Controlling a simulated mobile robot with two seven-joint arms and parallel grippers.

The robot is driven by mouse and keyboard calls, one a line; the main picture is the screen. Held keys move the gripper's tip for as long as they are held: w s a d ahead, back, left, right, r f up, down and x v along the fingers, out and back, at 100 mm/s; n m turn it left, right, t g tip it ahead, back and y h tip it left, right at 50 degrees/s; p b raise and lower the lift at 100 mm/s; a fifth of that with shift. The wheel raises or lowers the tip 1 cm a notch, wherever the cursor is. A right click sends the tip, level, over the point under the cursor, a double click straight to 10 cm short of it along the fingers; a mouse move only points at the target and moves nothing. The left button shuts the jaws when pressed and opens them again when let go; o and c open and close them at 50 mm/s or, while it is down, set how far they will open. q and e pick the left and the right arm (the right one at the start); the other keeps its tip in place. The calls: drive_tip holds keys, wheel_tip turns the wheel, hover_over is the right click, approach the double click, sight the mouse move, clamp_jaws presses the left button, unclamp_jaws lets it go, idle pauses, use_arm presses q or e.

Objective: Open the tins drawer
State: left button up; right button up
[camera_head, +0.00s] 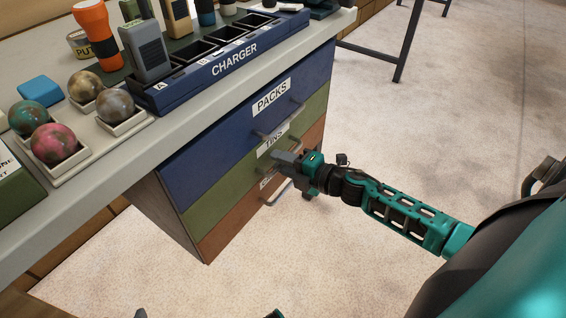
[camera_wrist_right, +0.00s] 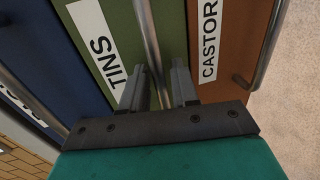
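The tins drawer (camera_head: 205,200) has a green front in the middle of the cabinet, with a white TINS label that also shows in the right wrist view (camera_wrist_right: 97,40). Its front looks level with its neighbours, so it appears shut. My right gripper (camera_head: 279,157) is at this drawer's front, partly covering the label and handle in the head view. In the right wrist view its two fingers stand apart, with the metal tins handle (camera_wrist_right: 149,32) running between them. I see a gap to the right finger; contact on the left finger is unclear. My left gripper does not show clearly.
The blue packs drawer (camera_head: 205,162) is above and the orange-brown castors drawer (camera_head: 222,233) below, each with a protruding bar handle. The worktop (camera_head: 190,115) above holds a charger rack (camera_head: 215,65) and several balls. Open carpet (camera_head: 420,120) lies to the right.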

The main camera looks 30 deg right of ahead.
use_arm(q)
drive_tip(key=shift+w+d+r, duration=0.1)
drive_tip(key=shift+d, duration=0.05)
use_arm(e)
clamp_jaws()
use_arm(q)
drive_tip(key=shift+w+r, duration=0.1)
use_arm(e)
drive_tip(key=shift+s, duration=0.1)
